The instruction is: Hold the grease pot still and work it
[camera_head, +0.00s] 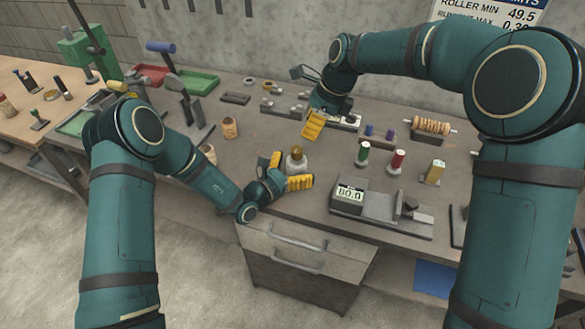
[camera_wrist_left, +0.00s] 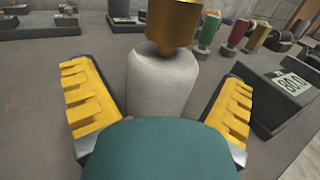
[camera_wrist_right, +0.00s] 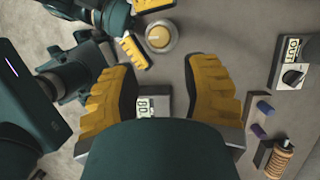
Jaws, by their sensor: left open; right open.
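The grease pot (camera_head: 296,163) is a pale rounded body with a brass-coloured top, standing upright near the front edge of the bench. In the left wrist view the pot (camera_wrist_left: 163,92) stands between the yellow fingers of my left gripper (camera_wrist_left: 158,105). That gripper (camera_head: 287,172) is open around the pot, with a gap on each side. In the right wrist view the pot (camera_wrist_right: 160,37) shows from above, beyond the fingers. My right gripper (camera_wrist_right: 165,95) is open and empty. In the head view it (camera_head: 314,125) is farther back over the bench, apart from the pot; one finger is mostly hidden.
A grey gauge block reading 80.0 (camera_head: 349,195) stands right of the pot. Green (camera_head: 363,152), red (camera_head: 397,161) and yellow (camera_head: 434,172) topped items stand behind it. A wooden roller (camera_head: 431,126) is at the back right. Bare bench (camera_head: 262,128) lies left of my right gripper.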

